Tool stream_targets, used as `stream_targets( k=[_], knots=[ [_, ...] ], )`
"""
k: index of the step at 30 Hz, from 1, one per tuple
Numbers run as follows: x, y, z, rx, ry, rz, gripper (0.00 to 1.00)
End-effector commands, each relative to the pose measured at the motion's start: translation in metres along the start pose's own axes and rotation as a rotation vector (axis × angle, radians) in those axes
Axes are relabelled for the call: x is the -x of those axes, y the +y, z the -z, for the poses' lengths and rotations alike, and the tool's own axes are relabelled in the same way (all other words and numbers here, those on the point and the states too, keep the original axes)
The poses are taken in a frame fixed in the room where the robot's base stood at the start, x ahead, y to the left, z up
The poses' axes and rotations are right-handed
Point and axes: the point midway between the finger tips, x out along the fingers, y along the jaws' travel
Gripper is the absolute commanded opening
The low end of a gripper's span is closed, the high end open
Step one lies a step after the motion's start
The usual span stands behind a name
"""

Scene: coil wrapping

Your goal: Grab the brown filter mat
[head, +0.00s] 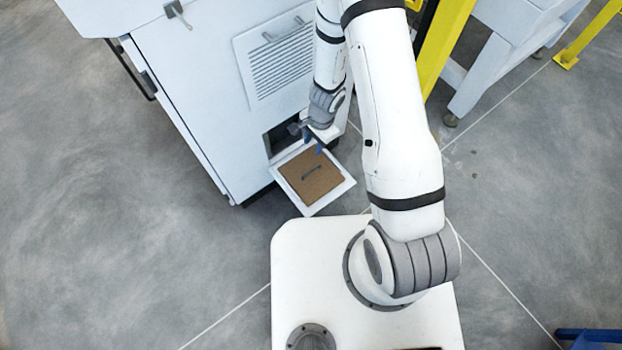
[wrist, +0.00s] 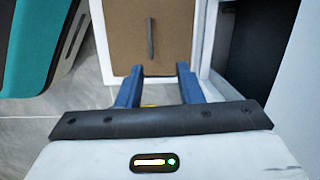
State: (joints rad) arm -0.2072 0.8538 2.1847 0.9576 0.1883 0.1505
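The brown filter mat (head: 318,188) lies in a white frame (head: 336,194) that is swung down from the lower opening of the white cabinet. A thin dark handle (head: 311,172) sits at the middle of the mat. In the wrist view, the mat (wrist: 125,36) and its upright handle (wrist: 151,38) show beyond my fingers. My gripper (head: 319,147) is near the cabinet-side edge of the mat. Its two blue fingers (wrist: 158,70) are apart with nothing between them, and the handle lies apart from them. The exact height above the mat is hard to tell.
The white cabinet (head: 185,85) stands directly behind the frame, with a dark opening (head: 283,137) and a vent panel (head: 280,60) above it. A yellow post (head: 445,45) stands to the right. Grey floor (head: 100,250) is clear to the left.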

Motion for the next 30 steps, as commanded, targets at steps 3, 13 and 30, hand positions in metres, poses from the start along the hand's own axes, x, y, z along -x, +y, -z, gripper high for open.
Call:
stream_targets(
  k=[3,13,30],
  knots=[
    [-0.042,0.011,0.003,-0.051,0.011,-0.034,0.33],
    [-0.079,0.019,0.004,-0.086,0.022,-0.055,0.33],
    [-0.137,0.019,0.004,-0.085,0.022,-0.054,0.33]
  ],
)
